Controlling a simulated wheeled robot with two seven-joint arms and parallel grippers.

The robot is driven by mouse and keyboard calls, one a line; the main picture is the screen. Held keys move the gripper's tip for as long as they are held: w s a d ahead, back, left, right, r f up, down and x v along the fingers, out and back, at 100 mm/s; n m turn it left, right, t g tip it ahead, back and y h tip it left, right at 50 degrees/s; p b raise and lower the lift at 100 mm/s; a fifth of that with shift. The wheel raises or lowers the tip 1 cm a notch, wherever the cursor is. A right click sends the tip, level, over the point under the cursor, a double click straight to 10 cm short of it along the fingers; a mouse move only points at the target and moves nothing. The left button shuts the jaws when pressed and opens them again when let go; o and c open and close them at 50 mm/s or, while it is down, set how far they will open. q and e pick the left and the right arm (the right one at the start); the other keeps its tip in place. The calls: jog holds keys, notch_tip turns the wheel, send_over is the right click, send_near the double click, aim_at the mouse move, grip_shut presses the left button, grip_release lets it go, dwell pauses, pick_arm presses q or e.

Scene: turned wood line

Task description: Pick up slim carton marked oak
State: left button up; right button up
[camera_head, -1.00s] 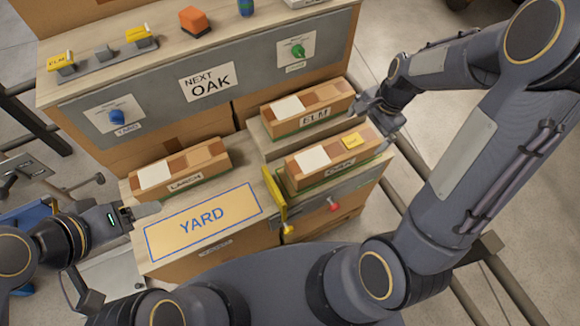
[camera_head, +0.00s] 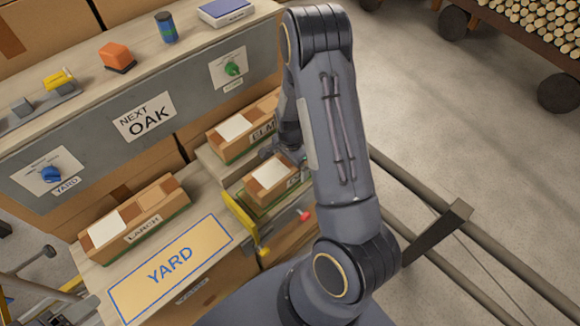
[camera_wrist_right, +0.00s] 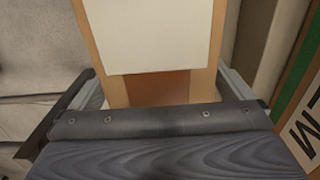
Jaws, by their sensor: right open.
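The slim carton marked oak (camera_head: 270,173) lies in the right-hand slot of the stand, nearest the yellow flap. Its top has a white label and brown tape; my right arm hides its right end and most of its name plate. My right gripper (camera_head: 281,153) is at this carton, partly hidden behind my own arm in the head view. In the right wrist view the carton (camera_wrist_right: 158,88) runs between the two open fingers of the gripper (camera_wrist_right: 157,78), with a finger on each side. I cannot tell whether they touch it. My left gripper is out of view.
The ELM carton (camera_head: 232,127) lies close behind the oak one. The LARCH carton (camera_head: 135,217) lies at left, behind the YARD panel (camera_head: 172,268). A yellow flap (camera_head: 240,220) and red knob (camera_head: 305,215) are in front. A sign (camera_head: 145,116) reads NEXT OAK.

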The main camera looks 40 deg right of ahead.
jog(key=shift+f, duration=0.1)
jog(key=c, duration=1.2)
jog(key=shift+c, duration=0.2)
